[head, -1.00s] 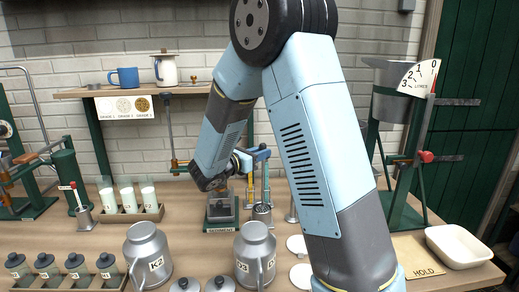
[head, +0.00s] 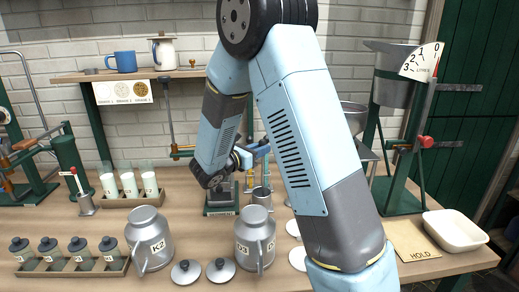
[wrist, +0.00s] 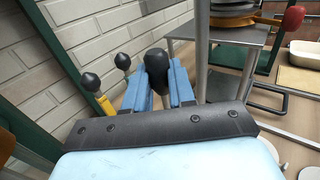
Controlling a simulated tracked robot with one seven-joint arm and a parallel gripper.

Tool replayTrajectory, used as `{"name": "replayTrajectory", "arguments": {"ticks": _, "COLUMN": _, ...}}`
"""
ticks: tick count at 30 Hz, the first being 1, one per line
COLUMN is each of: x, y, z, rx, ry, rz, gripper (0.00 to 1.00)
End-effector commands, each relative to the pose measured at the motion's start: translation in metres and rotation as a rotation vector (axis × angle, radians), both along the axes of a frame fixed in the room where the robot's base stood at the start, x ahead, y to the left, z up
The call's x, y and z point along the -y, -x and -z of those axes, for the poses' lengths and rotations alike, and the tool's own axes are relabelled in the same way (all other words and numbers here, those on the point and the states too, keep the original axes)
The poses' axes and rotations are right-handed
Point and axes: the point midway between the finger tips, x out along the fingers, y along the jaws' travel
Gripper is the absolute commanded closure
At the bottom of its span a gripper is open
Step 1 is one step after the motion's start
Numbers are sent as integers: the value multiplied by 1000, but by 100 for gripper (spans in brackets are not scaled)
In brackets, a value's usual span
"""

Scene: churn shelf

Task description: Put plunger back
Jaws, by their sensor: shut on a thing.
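In the wrist view my gripper (wrist: 157,85) has its two blue fingers closed on a thin upright rod with a black rounded knob (wrist: 157,62), which looks like the plunger. The knob stands above the fingers; the rod's lower end is hidden. In the head view my gripper (head: 257,152) is partly hidden behind my arm, above the back of the bench. A metal cup (head: 261,196) stands on the bench below it. Two other black-knobbed handles show left of my gripper in the wrist view, one yellow (wrist: 104,104) and one farther back (wrist: 122,62).
Two milk cans, K2 (head: 148,240) and D3 (head: 255,240), stand at the front with two loose lids (head: 187,271) beside them. A row of small jars (head: 62,255) is front left. A hopper stand (head: 400,165), HOLD mat (head: 417,240) and white tray (head: 455,230) are right.

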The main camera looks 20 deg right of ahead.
Motion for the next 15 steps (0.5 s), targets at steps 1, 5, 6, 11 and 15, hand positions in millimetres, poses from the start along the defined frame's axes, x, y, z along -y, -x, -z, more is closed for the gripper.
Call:
{"name": "replayTrajectory", "arguments": {"ticks": 1, "x": 0, "y": 0, "z": 0, "rx": 0, "ry": 0, "rz": 0, "gripper": 100}}
{"name": "replayTrajectory", "arguments": {"ticks": 5, "x": 0, "y": 0, "z": 0, "rx": 0, "ry": 0, "rz": 0, "gripper": 71}}
{"name": "replayTrajectory", "arguments": {"ticks": 6, "x": 0, "y": 0, "z": 0, "rx": 0, "ry": 0, "rz": 0, "gripper": 67}}
{"name": "replayTrajectory", "arguments": {"ticks": 11, "x": 0, "y": 0, "z": 0, "rx": 0, "ry": 0, "rz": -1, "gripper": 52}}
{"name": "replayTrajectory", "arguments": {"ticks": 15, "x": -1, "y": 0, "z": 0, "rx": 0, "ry": 0, "rz": -1, "gripper": 46}}
